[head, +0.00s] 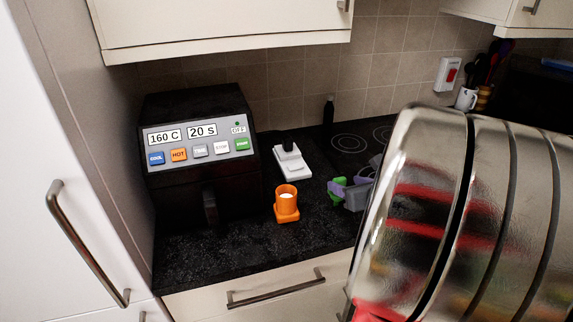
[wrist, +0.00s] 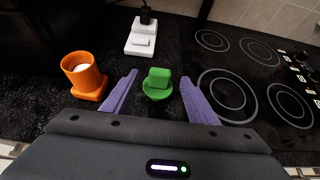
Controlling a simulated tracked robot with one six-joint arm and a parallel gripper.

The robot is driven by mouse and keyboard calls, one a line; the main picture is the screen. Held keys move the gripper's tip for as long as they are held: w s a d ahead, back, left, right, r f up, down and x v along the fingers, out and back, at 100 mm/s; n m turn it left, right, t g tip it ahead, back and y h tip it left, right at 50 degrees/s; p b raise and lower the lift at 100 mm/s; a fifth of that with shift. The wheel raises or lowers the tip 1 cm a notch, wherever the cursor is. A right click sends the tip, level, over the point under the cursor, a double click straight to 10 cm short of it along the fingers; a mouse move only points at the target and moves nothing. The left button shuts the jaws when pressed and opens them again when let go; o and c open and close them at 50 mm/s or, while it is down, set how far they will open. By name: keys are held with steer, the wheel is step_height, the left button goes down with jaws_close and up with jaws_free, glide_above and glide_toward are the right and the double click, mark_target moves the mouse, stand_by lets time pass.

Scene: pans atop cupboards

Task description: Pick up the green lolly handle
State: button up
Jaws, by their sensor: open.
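The green lolly handle (wrist: 158,84) stands on the black worktop in the wrist view, a block on a round green base. In the head view the green handle (head: 337,188) shows only in part, beside my gripper. My gripper (wrist: 160,92) is open, with one purple finger to the left of the handle and one to the right. The handle is between the fingers, toward their tips, and neither finger appears to touch it. In the head view my gripper (head: 354,192) is partly hidden behind my large shiny arm link.
An orange cup-shaped holder (head: 287,204) with white contents stands left of my gripper. A white switch block (head: 292,162) with a black plug lies behind. A black machine (head: 197,160) with buttons stands at the left. A hob (wrist: 240,90) lies to the right.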

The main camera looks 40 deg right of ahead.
mark_target(341, 183)
steer(key=shift+w+f, duration=0.1)
steer(key=shift+w, duration=0.05)
steer(key=shift+x, duration=2.55)
steer(key=shift+f, duration=0.15)
steer(key=shift+c, duration=0.5)
steer(key=c, duration=1)
steer(key=shift+r, duration=5)
